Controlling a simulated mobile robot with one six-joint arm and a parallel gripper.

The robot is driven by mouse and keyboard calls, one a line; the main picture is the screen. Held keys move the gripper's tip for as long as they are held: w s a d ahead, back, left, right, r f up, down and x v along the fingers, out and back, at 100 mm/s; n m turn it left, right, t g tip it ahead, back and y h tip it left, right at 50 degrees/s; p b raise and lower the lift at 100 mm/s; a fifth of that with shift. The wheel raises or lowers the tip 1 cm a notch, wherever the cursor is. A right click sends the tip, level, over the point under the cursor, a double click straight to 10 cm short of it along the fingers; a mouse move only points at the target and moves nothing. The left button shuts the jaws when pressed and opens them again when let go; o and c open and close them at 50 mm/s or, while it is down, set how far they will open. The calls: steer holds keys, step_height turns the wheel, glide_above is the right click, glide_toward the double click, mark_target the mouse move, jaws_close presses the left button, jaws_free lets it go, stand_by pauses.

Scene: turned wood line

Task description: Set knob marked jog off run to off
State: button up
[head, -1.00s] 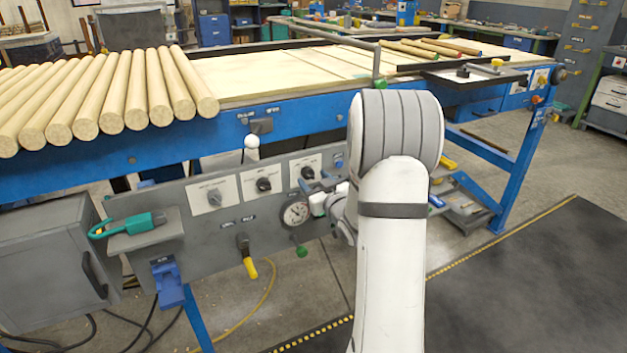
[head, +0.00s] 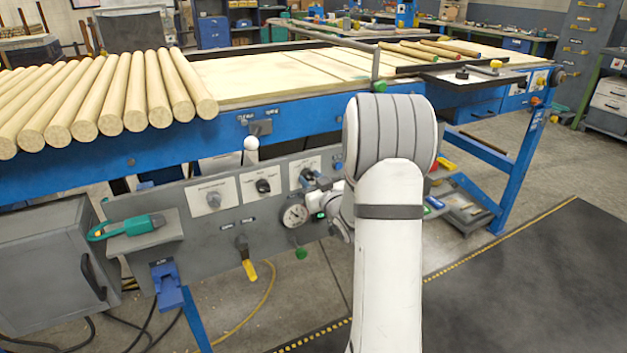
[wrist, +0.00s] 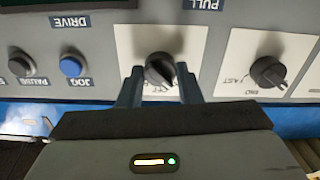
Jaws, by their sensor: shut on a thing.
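In the wrist view, which is upside down, my gripper (wrist: 160,80) has its two dark fingers on either side of a black knob (wrist: 160,69) on a white plate and is shut on it. The plate's lettering is partly hidden by the fingers, so I cannot read the knob's marks or setting. In the head view this is the rightmost of three plate knobs (head: 306,175), partly behind my gripper (head: 322,186). The neighbouring black knob (wrist: 268,72) has a plate with letters like "FAST" and "END". I cannot tell which knob is marked jog off run.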

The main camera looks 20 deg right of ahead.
steer(key=shift+d, duration=0.1)
steer(key=shift+m, duration=0.3)
steer(key=m, duration=0.3)
steer(key=shift+m, duration=0.3)
steer(key=shift+m+p, duration=0.35)
steer(key=shift+m, duration=1.85)
steer(key=o, duration=1)
steer(key=shift+s, duration=0.1)
